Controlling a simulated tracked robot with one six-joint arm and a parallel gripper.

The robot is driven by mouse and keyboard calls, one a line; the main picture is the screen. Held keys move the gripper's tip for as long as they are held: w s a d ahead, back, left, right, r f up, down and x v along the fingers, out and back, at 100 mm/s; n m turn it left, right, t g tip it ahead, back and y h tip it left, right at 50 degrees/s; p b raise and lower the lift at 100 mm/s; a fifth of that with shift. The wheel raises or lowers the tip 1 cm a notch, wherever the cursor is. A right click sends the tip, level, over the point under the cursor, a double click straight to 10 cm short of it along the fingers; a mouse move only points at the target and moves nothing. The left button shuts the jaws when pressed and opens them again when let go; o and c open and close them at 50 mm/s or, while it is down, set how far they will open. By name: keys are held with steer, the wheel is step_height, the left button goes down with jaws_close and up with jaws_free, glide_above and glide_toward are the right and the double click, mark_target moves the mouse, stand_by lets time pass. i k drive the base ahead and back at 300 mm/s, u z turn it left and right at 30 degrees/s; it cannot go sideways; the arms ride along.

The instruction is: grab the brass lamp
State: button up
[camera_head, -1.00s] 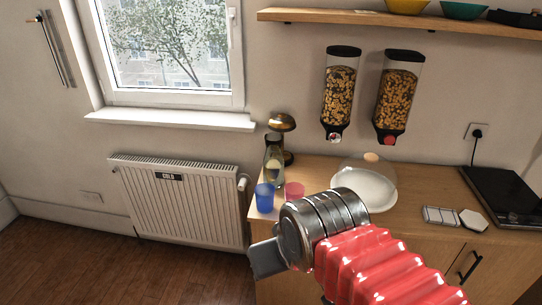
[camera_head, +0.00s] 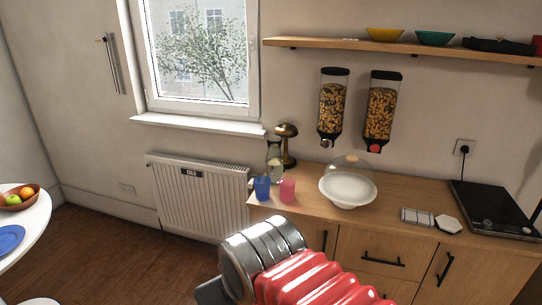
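The brass lamp (camera_head: 287,131) stands upright at the back left corner of the wooden counter (camera_head: 410,196), against the wall. It has a domed brass shade, and its dark stem and base are partly hidden by a glass carafe (camera_head: 274,164) in front of it. My gripper (camera_head: 212,292) is at the bottom of the view, in front of the counter and well apart from the lamp. Only part of it shows beyond my arm, and its fingers cannot be made out clearly.
A blue cup (camera_head: 262,188) and a pink cup (camera_head: 287,190) stand in front of the carafe. A white dish with a glass cover (camera_head: 347,190) is to their right. A radiator (camera_head: 200,195) is left of the counter. A round white table (camera_head: 32,222) enters at left. Wooden floor is open between.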

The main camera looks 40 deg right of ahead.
mark_target(290, 131)
steer(key=u, duration=0.3)
steer(key=i, duration=1.85)
steer(key=z, duration=0.95)
steer(key=i, duration=0.85)
steer(key=z, duration=0.35)
